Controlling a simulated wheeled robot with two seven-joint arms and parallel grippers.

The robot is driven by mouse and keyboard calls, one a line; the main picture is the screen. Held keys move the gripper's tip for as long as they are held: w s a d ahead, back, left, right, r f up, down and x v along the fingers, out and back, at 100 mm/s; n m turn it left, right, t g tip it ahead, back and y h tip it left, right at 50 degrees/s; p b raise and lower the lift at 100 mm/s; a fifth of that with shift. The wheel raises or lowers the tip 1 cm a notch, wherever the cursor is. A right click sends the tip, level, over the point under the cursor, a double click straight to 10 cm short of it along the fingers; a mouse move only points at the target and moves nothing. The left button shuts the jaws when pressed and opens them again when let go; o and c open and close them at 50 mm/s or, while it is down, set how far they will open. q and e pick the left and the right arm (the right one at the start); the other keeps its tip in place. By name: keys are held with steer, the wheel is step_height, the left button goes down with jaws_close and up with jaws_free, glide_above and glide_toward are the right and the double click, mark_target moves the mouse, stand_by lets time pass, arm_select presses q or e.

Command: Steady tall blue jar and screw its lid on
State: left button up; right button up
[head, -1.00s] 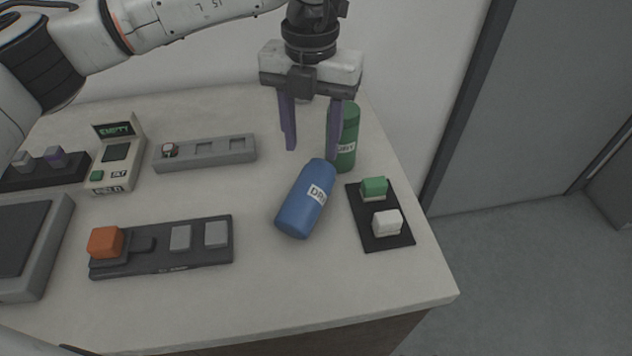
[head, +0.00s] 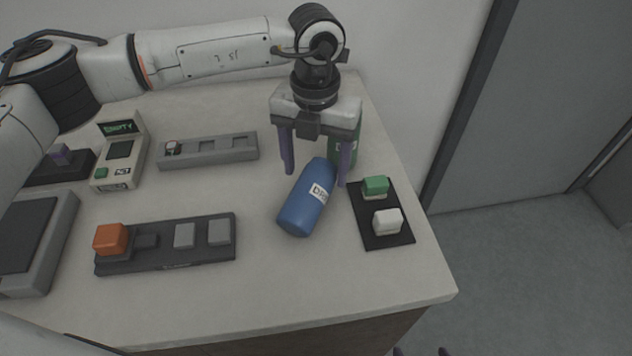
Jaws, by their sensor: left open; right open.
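The blue jar (head: 300,207), with a white label, appears to lie on its side at the right of the table, its far end pointing up and right in the view. My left gripper (head: 316,178) is open, with one purple finger on each side of the jar's far end. I cannot tell whether the fingers touch it. My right gripper (head: 420,352) shows only as dark fingertips, apart and empty, at the bottom edge. I cannot make out a separate lid.
A green jar (head: 337,152) stands behind my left gripper, partly hidden. A black pad (head: 376,212) with green and white blocks is right of the blue jar. A dark tray (head: 165,260) with an orange block lies left. The table's front is clear.

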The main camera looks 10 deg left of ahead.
mark_target(316, 177)
arm_select(q)
step_height(316, 177, down, 3)
steer(key=shift+w+f, duration=0.1)
steer(key=shift+f, duration=0.05)
steer(key=c, duration=1.1)
step_height(316, 177, up, 10)
steer(key=shift+r+b, duration=0.1)
steer(key=shift+b, duration=0.35)
